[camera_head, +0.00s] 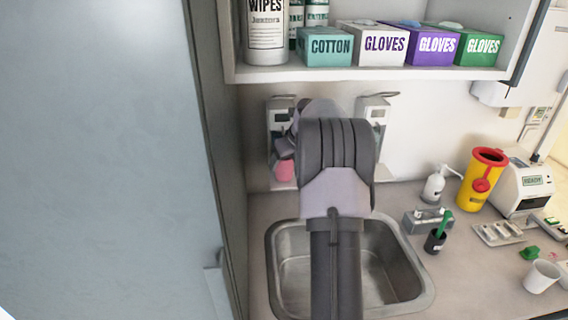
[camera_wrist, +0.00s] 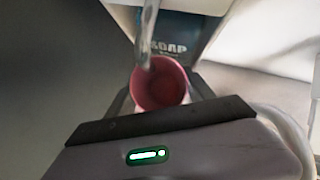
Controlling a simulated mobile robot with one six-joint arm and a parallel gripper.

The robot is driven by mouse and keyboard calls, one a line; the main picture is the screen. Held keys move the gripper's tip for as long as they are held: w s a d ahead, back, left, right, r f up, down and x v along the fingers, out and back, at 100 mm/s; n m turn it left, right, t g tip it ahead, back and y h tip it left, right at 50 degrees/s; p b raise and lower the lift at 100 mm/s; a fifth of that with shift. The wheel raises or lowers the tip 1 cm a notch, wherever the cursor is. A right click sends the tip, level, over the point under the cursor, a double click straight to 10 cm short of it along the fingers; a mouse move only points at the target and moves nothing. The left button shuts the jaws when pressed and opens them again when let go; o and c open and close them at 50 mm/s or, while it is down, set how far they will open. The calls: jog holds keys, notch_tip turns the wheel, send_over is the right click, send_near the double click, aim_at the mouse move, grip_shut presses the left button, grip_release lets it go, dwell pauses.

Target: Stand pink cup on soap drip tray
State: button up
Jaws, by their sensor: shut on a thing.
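The pink cup (camera_head: 285,171) is at the lower part of the left wall dispenser, beside my arm. In the wrist view the pink cup (camera_wrist: 158,88) shows its open mouth, with the fingers of my gripper (camera_wrist: 160,98) on either side. My gripper is shut on it. The soap dispenser (camera_wrist: 178,35) with its SOAP label stands behind the cup, and its metal lever (camera_wrist: 149,25) crosses over the cup's rim. The soap drip tray (camera_head: 283,186) shows as a pale edge just under the cup. I cannot tell whether the cup touches it.
A second wall dispenser (camera_head: 375,120) hangs to the right of my arm. The steel sink (camera_head: 412,280) lies below. A shelf (camera_head: 350,74) with glove boxes is above. A tall cabinet (camera_head: 110,160) stands close on the left. A pump bottle (camera_head: 434,186) and yellow bin (camera_head: 478,185) are right.

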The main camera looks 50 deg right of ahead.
jog(key=shift+f, duration=0.15)
jog(key=shift+f, duration=0.1)
jog(key=o, duration=1.1)
